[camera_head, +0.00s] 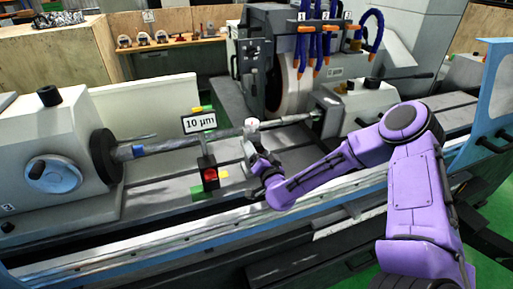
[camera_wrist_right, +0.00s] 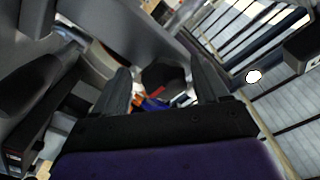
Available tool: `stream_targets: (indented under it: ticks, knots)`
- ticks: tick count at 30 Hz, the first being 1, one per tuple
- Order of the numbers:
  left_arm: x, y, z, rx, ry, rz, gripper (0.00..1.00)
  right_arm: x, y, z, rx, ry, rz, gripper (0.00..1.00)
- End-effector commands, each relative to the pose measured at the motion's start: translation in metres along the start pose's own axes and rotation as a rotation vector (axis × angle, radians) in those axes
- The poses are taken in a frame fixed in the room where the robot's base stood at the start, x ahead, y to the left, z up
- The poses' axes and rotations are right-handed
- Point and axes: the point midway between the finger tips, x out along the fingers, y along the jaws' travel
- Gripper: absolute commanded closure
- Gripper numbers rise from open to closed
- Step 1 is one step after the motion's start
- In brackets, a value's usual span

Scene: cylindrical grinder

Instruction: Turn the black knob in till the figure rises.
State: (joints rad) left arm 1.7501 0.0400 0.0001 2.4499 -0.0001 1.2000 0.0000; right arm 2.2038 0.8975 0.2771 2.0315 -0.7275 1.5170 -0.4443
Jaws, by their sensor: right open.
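A display (camera_head: 199,122) reading "10 µm" stands behind the long shaft in the head view. My right gripper (camera_head: 251,137) is near the right part of this shaft, to the right of the display. In the right wrist view, a dark faceted knob (camera_wrist_right: 165,75) with a red mark shows in the gap between my two open fingers. I cannot tell whether the fingers touch it. In the head view I cannot make out this knob near my gripper. My left gripper is out of view.
The long shaft (camera_head: 180,144) runs from the headstock (camera_head: 50,150) toward the tailstock (camera_head: 357,103). A black block with a red round part (camera_head: 210,174) stands below the display. The grinding wheel (camera_head: 289,85) and blue hoses (camera_head: 373,28) are behind. A machine rail runs in front.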

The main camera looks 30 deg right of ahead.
Motion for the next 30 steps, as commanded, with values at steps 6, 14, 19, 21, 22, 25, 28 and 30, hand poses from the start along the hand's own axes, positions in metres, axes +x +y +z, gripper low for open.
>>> stream_targets:
  ticks: [6, 14, 19, 21, 22, 25, 28, 30]
  knots:
    - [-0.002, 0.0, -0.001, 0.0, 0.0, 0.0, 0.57, 0.008, -0.001, 0.002, 0.002, -0.003, -0.002, 0.26]
    - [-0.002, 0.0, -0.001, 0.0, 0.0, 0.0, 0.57, 0.008, -0.002, 0.002, 0.001, -0.003, -0.003, 0.72]
    - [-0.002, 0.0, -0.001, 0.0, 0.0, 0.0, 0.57, 0.008, -0.002, 0.002, 0.003, -0.003, -0.003, 0.81]
    - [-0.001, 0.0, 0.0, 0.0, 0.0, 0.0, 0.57, 0.008, -0.002, 0.003, 0.008, -0.003, -0.003, 0.81]
    - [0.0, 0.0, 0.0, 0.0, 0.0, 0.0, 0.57, 0.008, -0.002, 0.003, 0.013, -0.003, -0.003, 0.81]
    - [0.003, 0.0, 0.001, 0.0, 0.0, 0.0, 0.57, 0.008, -0.001, 0.004, 0.041, -0.004, -0.003, 0.81]
    - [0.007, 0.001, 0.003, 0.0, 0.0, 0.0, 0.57, 0.008, -0.001, 0.004, 0.088, -0.003, -0.003, 0.81]
    - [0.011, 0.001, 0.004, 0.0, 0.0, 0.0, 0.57, 0.008, -0.001, 0.004, 0.132, -0.003, -0.004, 0.81]
